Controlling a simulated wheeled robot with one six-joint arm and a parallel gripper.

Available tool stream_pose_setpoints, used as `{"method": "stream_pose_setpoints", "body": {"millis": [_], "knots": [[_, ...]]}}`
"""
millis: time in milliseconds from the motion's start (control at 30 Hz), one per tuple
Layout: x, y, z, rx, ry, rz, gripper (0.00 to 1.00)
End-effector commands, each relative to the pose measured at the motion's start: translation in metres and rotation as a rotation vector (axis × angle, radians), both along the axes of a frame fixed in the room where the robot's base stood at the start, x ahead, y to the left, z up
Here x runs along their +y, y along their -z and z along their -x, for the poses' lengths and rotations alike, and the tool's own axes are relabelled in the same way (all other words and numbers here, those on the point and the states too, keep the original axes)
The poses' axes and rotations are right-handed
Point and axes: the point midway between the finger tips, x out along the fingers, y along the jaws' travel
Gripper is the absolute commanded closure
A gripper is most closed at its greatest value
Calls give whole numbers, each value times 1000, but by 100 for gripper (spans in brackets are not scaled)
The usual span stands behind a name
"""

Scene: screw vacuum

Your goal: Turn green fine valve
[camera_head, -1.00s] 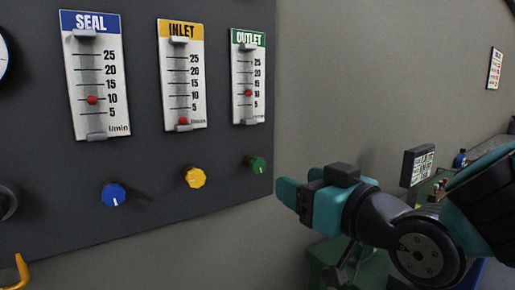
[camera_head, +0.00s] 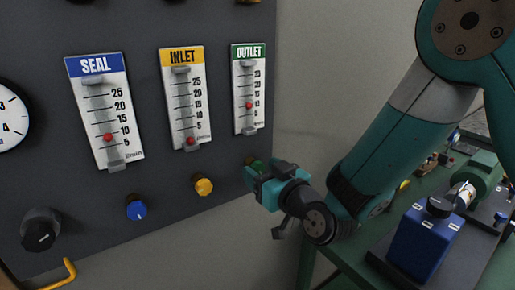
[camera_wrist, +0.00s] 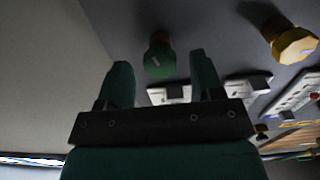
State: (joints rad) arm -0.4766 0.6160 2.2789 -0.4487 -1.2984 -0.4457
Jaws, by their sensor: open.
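The green fine valve (camera_head: 252,161) is a small knob on the dark panel below the OUTLET flow meter (camera_head: 248,90). In the head view my gripper (camera_head: 250,176) is just in front of it and partly hides it. In the wrist view the green knob (camera_wrist: 158,54) shows a pale mark and lies between and just beyond the two open fingertips (camera_wrist: 160,62). No finger visibly touches the knob, though the exact gap is hard to tell. The red float in the OUTLET meter stands near 10.
On the panel, a yellow knob (camera_head: 203,186) and a blue knob (camera_head: 136,208) sit left of my gripper. A larger black knob (camera_head: 40,230) is farther left. A green bench (camera_head: 345,255) with a blue box (camera_head: 422,245) stands at the right.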

Motion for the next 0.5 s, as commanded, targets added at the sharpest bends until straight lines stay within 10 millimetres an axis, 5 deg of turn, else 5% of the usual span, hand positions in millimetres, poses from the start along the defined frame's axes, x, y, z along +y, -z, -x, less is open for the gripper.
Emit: {"method": "stream_pose_setpoints", "body": {"millis": [500], "knots": [[14,0,-21,1,-1,-1,40]]}}
